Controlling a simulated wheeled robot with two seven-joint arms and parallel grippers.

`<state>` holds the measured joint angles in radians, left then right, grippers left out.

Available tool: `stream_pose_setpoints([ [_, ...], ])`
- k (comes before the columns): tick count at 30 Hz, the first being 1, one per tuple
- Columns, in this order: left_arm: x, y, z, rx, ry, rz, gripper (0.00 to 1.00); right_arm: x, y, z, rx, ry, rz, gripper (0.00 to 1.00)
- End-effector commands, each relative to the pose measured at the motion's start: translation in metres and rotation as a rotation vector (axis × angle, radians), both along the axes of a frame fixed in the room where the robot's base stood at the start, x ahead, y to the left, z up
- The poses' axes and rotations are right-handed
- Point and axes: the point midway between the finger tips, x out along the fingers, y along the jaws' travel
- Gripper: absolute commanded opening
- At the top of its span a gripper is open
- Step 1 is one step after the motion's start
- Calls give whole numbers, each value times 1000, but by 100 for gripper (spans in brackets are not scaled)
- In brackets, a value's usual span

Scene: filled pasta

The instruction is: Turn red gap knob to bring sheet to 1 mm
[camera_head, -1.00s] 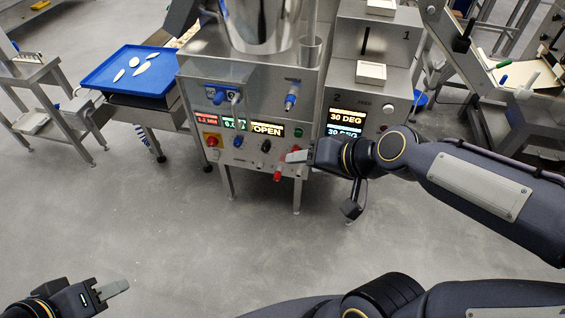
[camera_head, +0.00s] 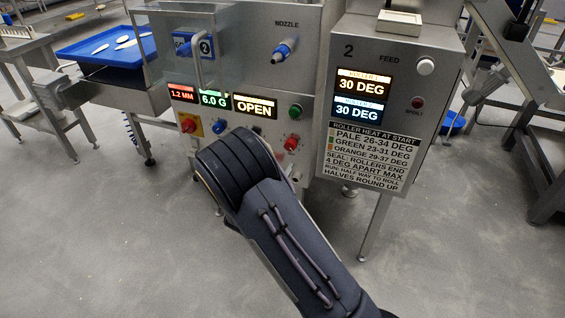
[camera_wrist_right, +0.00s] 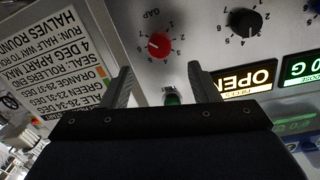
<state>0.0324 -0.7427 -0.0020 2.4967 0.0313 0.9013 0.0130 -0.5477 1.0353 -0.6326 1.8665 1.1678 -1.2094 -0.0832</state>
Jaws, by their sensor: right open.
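The red gap knob (camera_head: 291,143) sits low on the steel machine's front panel, below a green button (camera_head: 295,111). In the right wrist view the red knob (camera_wrist_right: 159,45), marked GAP, has a white pointer line and a numbered scale. My right gripper (camera_wrist_right: 158,68) is open and empty. Its fingertips point at the panel, with the knob just beyond them and between their lines; I see no contact. In the head view my right arm hides this gripper. The thickness display (camera_head: 182,93) reads 1.2 MM. My left gripper is out of view.
A black knob (camera_wrist_right: 243,22) is beside the red one. Displays read 6.0 G (camera_head: 215,101) and OPEN (camera_head: 254,107). A yellow-backed red switch (camera_head: 189,124) and a blue knob (camera_head: 219,126) are further left. The roller heat placard (camera_head: 372,155) is to the right.

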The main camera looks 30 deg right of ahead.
Motion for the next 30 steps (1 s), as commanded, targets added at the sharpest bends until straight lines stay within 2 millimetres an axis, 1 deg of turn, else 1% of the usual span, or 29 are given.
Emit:
stream_pose_setpoints([
  [1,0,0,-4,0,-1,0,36,1,-1,-3,-14,-6,-5,55],
  [4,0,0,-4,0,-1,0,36,5,-8,-1,-19,-10,-10,55],
  [12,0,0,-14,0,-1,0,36,31,-42,-2,-18,-9,-10,55],
  [18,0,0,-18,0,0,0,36,44,-59,-1,-17,-7,-9,55],
  [28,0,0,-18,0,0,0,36,47,-62,0,-16,-5,-6,55],
  [30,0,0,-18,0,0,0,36,47,-62,0,-16,-5,-6,46],
])
